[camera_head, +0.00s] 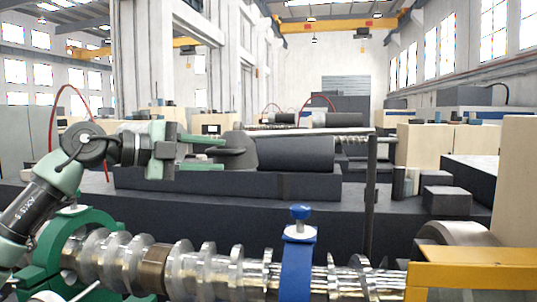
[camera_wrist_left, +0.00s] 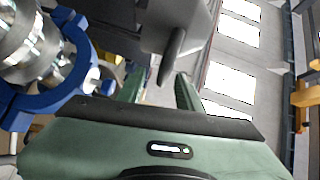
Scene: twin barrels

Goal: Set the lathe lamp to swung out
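The lathe lamp has a dark upright post (camera_head: 371,195), a pale arm (camera_head: 310,131) reaching left from its top, and a dark grey head (camera_head: 238,150) at the arm's left end. My left gripper (camera_head: 208,153) is just left of the head, pointing right at it. Its two green fingers are apart. In the left wrist view, the grey head (camera_wrist_left: 150,22) is ahead of the open fingers (camera_wrist_left: 160,88), and a dark rounded grip (camera_wrist_left: 172,55) on it points toward the gap between them. I cannot tell whether they touch. My right gripper is not in view.
A shiny crankshaft (camera_head: 200,262) lies across the front, held by a green ring (camera_head: 48,250) and a blue clamp ring (camera_head: 298,265). A yellow bracket (camera_head: 470,272) stands at the front right. A dark cylinder (camera_head: 295,153) is behind the lamp arm.

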